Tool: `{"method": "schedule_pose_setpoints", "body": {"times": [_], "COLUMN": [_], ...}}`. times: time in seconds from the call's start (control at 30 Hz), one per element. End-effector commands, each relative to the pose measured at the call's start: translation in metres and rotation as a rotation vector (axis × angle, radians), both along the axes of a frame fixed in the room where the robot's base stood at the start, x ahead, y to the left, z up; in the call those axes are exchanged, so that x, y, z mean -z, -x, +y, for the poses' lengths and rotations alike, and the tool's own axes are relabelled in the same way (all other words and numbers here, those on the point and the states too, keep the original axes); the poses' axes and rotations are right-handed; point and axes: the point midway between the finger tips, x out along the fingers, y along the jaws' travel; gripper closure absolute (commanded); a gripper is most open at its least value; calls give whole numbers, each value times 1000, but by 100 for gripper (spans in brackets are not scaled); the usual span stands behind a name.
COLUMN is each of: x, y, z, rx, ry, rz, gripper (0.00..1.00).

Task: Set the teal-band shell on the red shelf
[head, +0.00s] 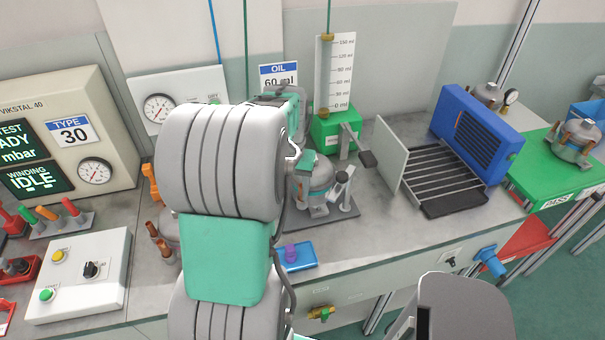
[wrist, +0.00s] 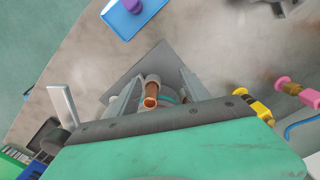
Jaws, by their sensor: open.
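The teal-band shell (head: 314,176) is a grey compressor shell standing on a dark plate (head: 335,222) on the bench, partly hidden by my arm in the head view. In the wrist view the shell (wrist: 168,98) shows a copper tube and a bit of teal band. My gripper (wrist: 152,82) is open, with one finger on each side of the shell's top; I cannot tell whether they touch it. The body of the gripper hides the shell's near side. The red shelf (head: 528,246) is at the right, below a green shelf, and is partly hidden.
The green PASS shelf (head: 550,165) carries another shell (head: 575,143). A blue fan unit (head: 475,135) and a slatted rack (head: 440,178) with an upright pale panel stand right of the plate. A green-based oil gauge (head: 337,90) stands behind. A blue tray (head: 298,257) with a purple piece lies in front.

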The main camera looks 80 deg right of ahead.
Motion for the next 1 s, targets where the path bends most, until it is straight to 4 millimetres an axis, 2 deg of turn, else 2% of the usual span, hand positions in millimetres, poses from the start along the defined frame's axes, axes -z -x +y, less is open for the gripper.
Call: {"method": "schedule_pose_setpoints", "body": {"times": [0.03, 0.07, 0.13, 0.2, 0.63, 0.93, 1.0], "x": [-3, -8, -17, -17, 49, 56, 56], "y": [17, 22, 22, 22, 21, 21, 21], "z": [-14, -21, -30, -33, -32, -32, -32], "rx": [59, 87, 120, 133, 133, 132, 132], "ry": [-1, 3, 11, 11, 11, 14, 14], "rz": [0, -1, -1, -1, -1, -1, -1], "gripper": [46, 46, 46, 46, 46, 46, 50]}}
